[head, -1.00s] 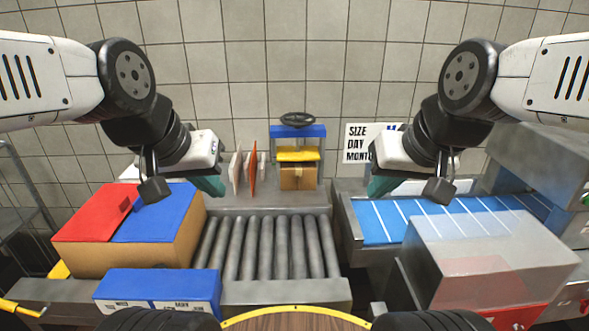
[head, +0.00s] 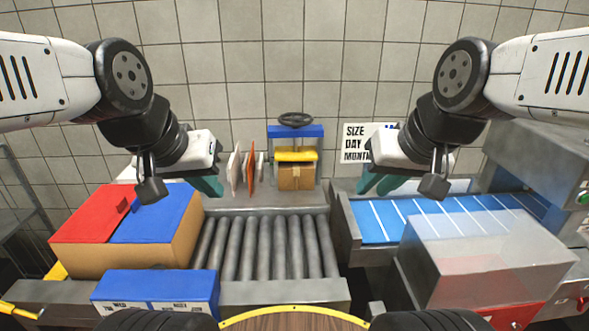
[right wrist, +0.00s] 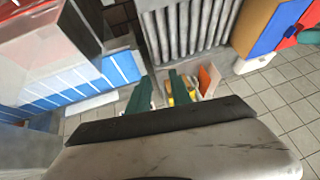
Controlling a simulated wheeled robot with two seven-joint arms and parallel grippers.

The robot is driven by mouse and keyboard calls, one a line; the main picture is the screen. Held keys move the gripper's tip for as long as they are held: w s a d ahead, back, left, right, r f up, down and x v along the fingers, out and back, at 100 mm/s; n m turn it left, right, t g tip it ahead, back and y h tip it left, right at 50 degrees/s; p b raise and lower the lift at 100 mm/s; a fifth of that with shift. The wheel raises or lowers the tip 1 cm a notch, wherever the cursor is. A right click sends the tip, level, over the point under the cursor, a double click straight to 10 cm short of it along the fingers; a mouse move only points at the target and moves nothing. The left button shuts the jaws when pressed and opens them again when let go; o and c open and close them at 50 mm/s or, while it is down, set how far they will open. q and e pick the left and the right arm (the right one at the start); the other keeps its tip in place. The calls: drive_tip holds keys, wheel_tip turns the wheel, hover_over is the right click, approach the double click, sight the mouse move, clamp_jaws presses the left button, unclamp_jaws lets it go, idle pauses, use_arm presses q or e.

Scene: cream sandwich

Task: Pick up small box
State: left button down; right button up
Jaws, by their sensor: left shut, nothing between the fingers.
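A small brown cardboard box (head: 296,177) with a tape strip stands at the back centre in the head view, under a yellow bar in a blue-topped press frame (head: 296,131). My left gripper (head: 208,187), with teal fingers, is shut and empty, left of the box and clear of it. My right gripper (head: 375,185) is right of the box and apart from it. Its two teal fingers stand apart with nothing held between them in the right wrist view (right wrist: 161,90). Part of the yellow bar (right wrist: 181,92) shows beyond its fingers there.
A roller conveyor (head: 265,247) lies empty in front of the press. A red-and-blue-topped carton (head: 125,245) and a blue bin (head: 155,284) are at left. A blue belt (head: 385,221) and a clear-covered machine (head: 485,250) are at right. Upright panels (head: 250,168) stand left of the box.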

sight(297, 178)
drive_tip(key=w+a+f+g, duration=0.1)
drive_tip(key=w+a+f, duration=0.25)
drive_tip(key=w, duration=0.45)
drive_tip(key=w+a+f+g, duration=0.15)
drive_tip(key=w+f, duration=0.25)
drive_tip(key=w, duration=0.4)
drive_tip(key=w+a+f, duration=0.2)
drive_tip(key=w+f, duration=0.2)
drive_tip(key=f, duration=0.1)
drive_tip(key=w+a+f+h, duration=0.1)
drive_tip(key=w+a+f, duration=0.2)
drive_tip(key=w+f, duration=0.1)
drive_tip(key=w+a+f+t+h, duration=0.1)
drive_tip(key=w+a+f, duration=0.1)
drive_tip(key=w+f, duration=0.2)
drive_tip(key=shift+a+f, duration=0.15)
drive_tip(key=shift+f, duration=0.6)
drive_tip(key=shift+a+f, duration=0.15)
drive_tip(key=shift+f, duration=0.6)
drive_tip(key=w, duration=0.9)
drive_tip(key=shift+a, duration=0.25)
drive_tip(key=w, duration=0.2)
drive_tip(key=shift+w, duration=0.4)
drive_tip(key=shift+x, duration=1.1)
drive_tip(key=shift+w+f, duration=0.1)
drive_tip(key=shift+f, duration=0.3)
